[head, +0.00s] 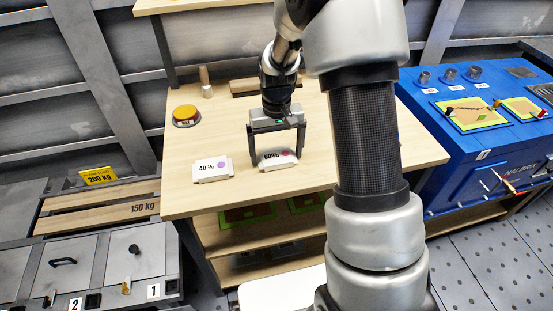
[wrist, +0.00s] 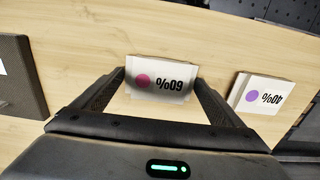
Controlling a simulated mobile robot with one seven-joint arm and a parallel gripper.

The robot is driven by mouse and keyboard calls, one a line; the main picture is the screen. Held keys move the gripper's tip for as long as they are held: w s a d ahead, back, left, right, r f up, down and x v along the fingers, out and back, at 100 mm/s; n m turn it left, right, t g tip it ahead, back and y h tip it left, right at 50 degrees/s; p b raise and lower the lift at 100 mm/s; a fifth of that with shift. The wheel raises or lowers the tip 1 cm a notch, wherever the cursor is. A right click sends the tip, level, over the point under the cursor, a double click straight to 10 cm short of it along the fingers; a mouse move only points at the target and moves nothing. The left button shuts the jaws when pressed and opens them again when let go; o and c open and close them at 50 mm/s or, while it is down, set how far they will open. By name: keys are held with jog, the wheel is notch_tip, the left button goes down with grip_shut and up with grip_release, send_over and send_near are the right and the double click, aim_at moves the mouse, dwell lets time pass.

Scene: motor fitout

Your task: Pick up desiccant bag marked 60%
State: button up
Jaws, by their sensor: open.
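The desiccant bag marked 60% (head: 277,158) is a small white packet with a pink dot, lying on the wooden table. In the wrist view the 60% bag (wrist: 160,79) lies between the tips of the two fingers, its label upside down. My gripper (head: 277,155) is open and points down over this bag, one finger on each side. In the wrist view my gripper (wrist: 160,90) shows a narrow gap between each finger and the bag's ends; whether they touch is hard to tell. The bag marked 40% (head: 212,170), with a purple dot, lies to the left and also shows in the wrist view (wrist: 261,94).
A yellow button (head: 185,114) and a wooden peg (head: 205,80) stand at the table's back left. A dark block (wrist: 18,78) lies at the left in the wrist view. A blue workbench (head: 455,140) stands to the right. The table's front strip is clear.

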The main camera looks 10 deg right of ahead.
jog(key=shift+c, duration=0.3)
jog(key=c, duration=1.2)
jog(key=shift+o, duration=0.2)
jog(key=shift+r, duration=0.1)
